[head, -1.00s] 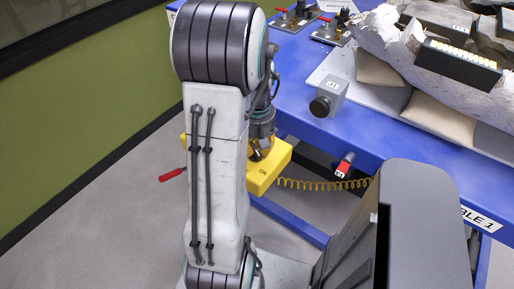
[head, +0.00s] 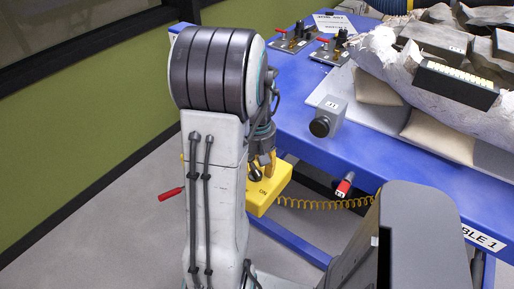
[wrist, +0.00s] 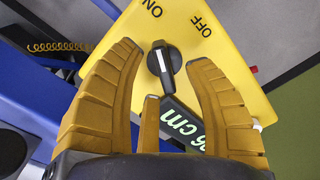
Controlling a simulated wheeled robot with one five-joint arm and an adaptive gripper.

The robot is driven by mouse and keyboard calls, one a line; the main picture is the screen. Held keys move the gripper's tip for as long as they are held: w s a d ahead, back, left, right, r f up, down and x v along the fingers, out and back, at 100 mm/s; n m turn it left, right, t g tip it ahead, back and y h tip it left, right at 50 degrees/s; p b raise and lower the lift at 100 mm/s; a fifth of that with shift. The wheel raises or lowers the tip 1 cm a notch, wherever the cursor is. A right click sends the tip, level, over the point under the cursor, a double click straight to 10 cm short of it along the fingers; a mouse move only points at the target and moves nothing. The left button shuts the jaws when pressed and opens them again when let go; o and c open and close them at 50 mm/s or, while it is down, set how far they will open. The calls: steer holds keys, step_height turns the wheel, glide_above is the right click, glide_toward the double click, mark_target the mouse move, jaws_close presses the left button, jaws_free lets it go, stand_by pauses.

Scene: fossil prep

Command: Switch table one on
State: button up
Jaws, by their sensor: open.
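A yellow control box (head: 268,196) hangs beside the blue table one (head: 390,165), left of its leg, with "ON" on its face. In the wrist view the box (wrist: 225,60) carries a black rotary knob (wrist: 164,62) with a white line, between the "ON" label on the left and "OFF" on the right. The line leans roughly towards ON, but I cannot tell its exact setting. My gripper (wrist: 165,100) is open, its fingers spread either side of the knob, and I see no contact. In the head view my arm hides part of the box.
A green readout (wrist: 188,128) ending in "6 cm" lies below the knob. A coiled yellow cord (head: 320,203) runs from the box to the right. A red-tipped plug (head: 345,185) and a grey box with a black knob (head: 327,118) are at the table edge. Fossil blocks lie on the table.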

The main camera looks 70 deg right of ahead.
mark_target(257, 169)
step_height(257, 169, up, 11)
steer(key=shift+f, duration=0.2)
stand_by(1.0)
